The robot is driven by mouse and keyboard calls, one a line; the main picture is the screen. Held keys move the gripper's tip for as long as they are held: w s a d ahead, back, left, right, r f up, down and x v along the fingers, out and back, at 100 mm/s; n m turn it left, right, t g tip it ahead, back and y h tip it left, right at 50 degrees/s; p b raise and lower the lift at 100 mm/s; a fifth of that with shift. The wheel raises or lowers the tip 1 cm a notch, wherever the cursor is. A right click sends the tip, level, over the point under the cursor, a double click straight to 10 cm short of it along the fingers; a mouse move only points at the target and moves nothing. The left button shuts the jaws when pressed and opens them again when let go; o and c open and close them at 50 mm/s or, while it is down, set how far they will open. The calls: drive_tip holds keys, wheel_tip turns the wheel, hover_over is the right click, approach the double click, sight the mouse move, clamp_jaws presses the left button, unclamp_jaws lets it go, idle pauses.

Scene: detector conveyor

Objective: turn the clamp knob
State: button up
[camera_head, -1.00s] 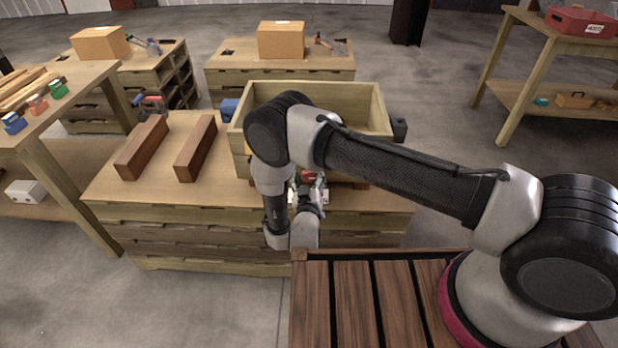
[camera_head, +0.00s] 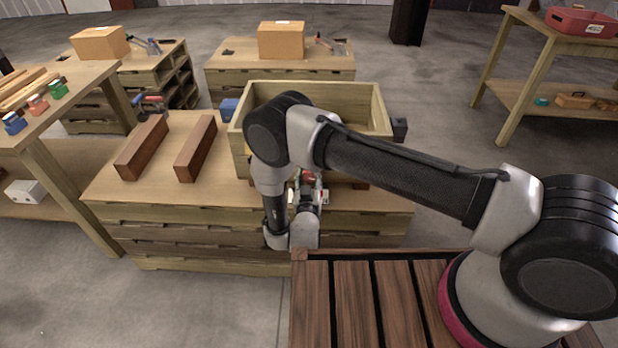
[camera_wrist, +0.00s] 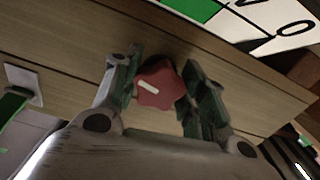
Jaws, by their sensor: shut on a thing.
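In the wrist view a red star-shaped clamp knob (camera_wrist: 160,91) with a white mark sits between the fingers of my gripper (camera_wrist: 163,83). The fingers are shut on it, one on each side. Behind the knob is a plain wooden face (camera_wrist: 80,60). A white and green plate (camera_wrist: 262,20) with black characters lies above it. In the head view my gripper (camera_head: 309,190) is at the front of the open wooden box (camera_head: 350,99). A small bit of red shows there, and my arm hides most of the knob's surroundings.
The box stands on a wooden workbench (camera_head: 140,200). Two brown wooden blocks (camera_head: 142,147) (camera_head: 195,149) lie left of it. A blue part (camera_head: 229,109) and a dark part (camera_head: 399,130) are at the box's sides. A table (camera_head: 45,125) with small coloured items stands at left.

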drive_tip(key=m, duration=0.7)
drive_tip(key=shift+a, duration=0.15)
drive_tip(key=m, duration=0.3)
drive_tip(key=shift+m, duration=2.1)
drive_tip(key=o, duration=1)
drive_tip(key=shift+r, duration=0.1)
drive_tip(key=shift+o, duration=0.2)
drive_tip(key=shift+s+a, duration=0.1)
drive_tip(key=s, duration=0.7)
drive_tip(key=shift+s, duration=0.2)
